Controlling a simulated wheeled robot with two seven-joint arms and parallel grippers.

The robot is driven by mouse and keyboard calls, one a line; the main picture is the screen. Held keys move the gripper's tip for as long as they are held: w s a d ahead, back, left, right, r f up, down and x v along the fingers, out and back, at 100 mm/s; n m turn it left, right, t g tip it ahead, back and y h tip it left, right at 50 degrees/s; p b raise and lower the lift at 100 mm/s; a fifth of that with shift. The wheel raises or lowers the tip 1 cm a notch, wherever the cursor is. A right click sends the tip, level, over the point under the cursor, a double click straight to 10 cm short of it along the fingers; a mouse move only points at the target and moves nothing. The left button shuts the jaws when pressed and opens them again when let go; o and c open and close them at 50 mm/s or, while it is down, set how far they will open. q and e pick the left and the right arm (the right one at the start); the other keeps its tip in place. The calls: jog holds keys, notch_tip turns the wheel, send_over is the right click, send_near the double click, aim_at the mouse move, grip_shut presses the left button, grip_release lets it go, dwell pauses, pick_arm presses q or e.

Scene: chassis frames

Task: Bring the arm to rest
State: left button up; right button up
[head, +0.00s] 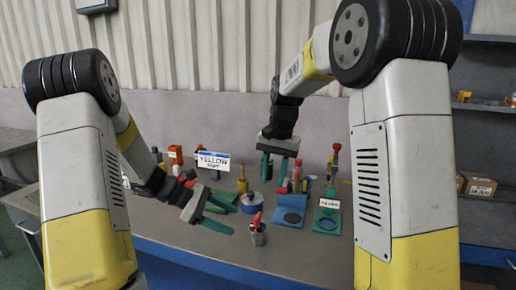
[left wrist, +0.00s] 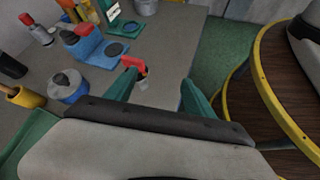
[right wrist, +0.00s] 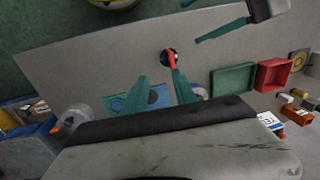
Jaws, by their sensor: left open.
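My left gripper (head: 222,216) is low over the front of the table, its green fingers spread and empty. My right gripper (head: 275,170) hangs above the middle of the table, fingers pointing down and apart.
A "YELLOW" sign (head: 213,160) stands at the back. Shelves (head: 485,160) stand at the right. The table's front strip is mostly clear.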

pick_arm(q)
jog(key=s+a+r+m+t+y, duration=0.2)
jog(key=s+r+m+y, duration=0.2)
jog(key=s+r+m, duration=0.4)
jog(key=s+a+r+m+t+y, duration=0.3)
jog(key=s+r+m+y, duration=0.2)
jog(key=s+r+m, duration=0.3)
jog(key=s, duration=0.4)
jog(key=shift+r, duration=0.4)
pick_arm(e)
jog(key=s+d+r+n+t, duration=0.2)
jog(key=s+d, duration=0.3)
jog(key=s, duration=0.6)
jog(key=s+d+r+n+t, duration=0.1)
jog(key=s+d, duration=0.4)
jog(key=s, duration=0.7)
jog(key=r+t, duration=0.1)
jog(key=t, duration=0.1)
jog(key=shift+r+n+t+y, duration=0.25)
jog(key=shift+n+t+y, duration=0.05)
jog(key=shift+n+y, duration=0.1)
